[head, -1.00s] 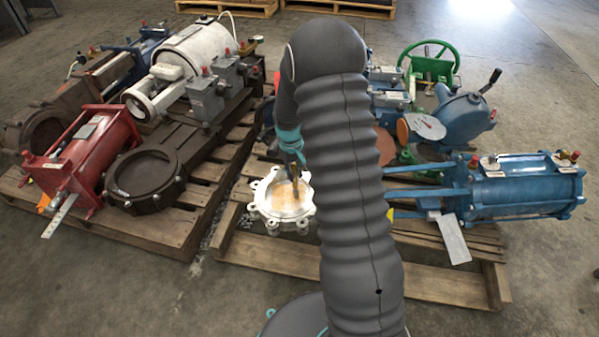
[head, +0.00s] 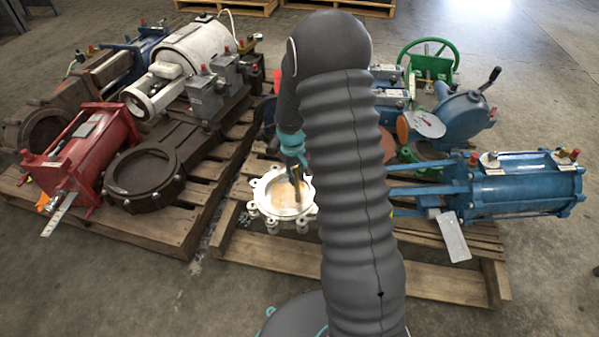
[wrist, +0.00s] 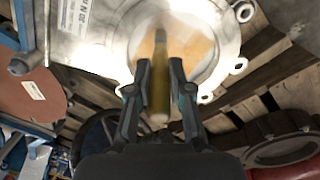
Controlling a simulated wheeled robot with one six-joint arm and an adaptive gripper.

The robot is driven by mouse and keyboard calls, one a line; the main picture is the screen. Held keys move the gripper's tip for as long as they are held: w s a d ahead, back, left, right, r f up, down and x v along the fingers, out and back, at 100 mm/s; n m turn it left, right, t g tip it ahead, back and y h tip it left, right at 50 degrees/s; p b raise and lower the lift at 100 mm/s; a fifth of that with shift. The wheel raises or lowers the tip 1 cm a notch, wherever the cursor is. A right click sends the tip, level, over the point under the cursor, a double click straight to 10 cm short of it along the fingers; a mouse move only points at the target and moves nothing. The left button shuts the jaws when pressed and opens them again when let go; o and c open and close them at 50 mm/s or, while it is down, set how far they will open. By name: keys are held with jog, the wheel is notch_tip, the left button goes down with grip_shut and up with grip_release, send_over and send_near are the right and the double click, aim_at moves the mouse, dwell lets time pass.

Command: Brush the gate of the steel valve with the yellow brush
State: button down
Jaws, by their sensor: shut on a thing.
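The steel valve, a pale metal ring body with bolt lugs (head: 268,203), lies on the right pallet, partly behind my arm. Its gate (head: 284,194) is a tan-orange disc inside the ring; it also fills the upper middle of the wrist view (wrist: 205,50). My gripper (head: 296,170) is above the gate, pointing down. In the wrist view my gripper (wrist: 160,95) is shut on the yellow brush (wrist: 158,88), whose handle is between the fingers. The brush's far end lies over the gate; I cannot tell whether it touches.
A blue actuator (head: 520,188) lies right of my arm, with a hanging tag. A red actuator (head: 90,150) and a dark valve (head: 150,180) lie on the left pallet (head: 165,228). A green handwheel (head: 428,60) stands behind. Bare floor is in front.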

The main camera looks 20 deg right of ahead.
jog(key=a, duration=0.3)
jog(key=shift+s, duration=0.35)
dwell(3.8)
jog(key=shift+w+a+r+p, duration=0.1)
jog(key=shift+r+p, duration=0.8)
jog(key=shift+r, duration=0.6)
jog(key=shift+a+r+p, duration=0.1)
jog(key=shift+r+p, duration=0.8)
jog(key=shift+r, duration=0.65)
